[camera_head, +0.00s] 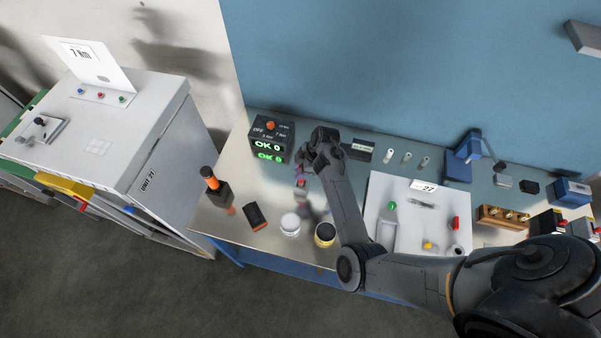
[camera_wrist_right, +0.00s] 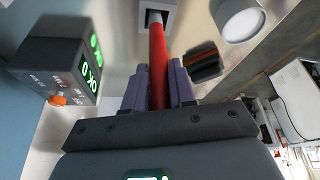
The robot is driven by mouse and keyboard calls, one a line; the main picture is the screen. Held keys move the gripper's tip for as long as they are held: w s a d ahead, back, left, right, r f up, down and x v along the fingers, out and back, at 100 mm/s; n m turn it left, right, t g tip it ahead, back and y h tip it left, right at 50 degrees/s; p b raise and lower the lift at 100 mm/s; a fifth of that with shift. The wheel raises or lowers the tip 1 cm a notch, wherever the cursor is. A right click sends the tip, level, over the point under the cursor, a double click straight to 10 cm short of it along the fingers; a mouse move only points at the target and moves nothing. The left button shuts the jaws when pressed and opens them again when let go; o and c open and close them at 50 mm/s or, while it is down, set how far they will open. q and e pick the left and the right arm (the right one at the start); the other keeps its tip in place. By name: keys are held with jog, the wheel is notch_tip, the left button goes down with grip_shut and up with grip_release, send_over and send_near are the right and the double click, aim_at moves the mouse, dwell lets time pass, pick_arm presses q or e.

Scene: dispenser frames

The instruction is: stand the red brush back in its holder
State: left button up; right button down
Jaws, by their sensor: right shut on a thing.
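My right gripper (camera_wrist_right: 158,88) is shut on the red brush (camera_wrist_right: 158,60), with its purple fingers on either side of the handle. In the right wrist view the brush's pale end points at the dark opening of a light square holder (camera_wrist_right: 174,8) at the top edge. I cannot tell whether that end is inside the opening or just above it. In the head view my right gripper (camera_head: 301,184) is low over the left part of the table. The brush and holder are mostly hidden or too small there. My left gripper is not in view.
A dark box with green digits (camera_head: 268,142) stands behind left of the gripper. An orange-topped tool (camera_head: 211,180) is at left, a white mat (camera_head: 385,190) at right.

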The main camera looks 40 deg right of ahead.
notch_tip(320, 180, down, 2)
jog(key=shift+f, duration=0.3)
jog(key=shift+f, duration=0.15)
jog(key=c, duration=0.9)
grip_release()
jog(key=shift+c, duration=0.2)
jog(key=shift+r, duration=0.2)
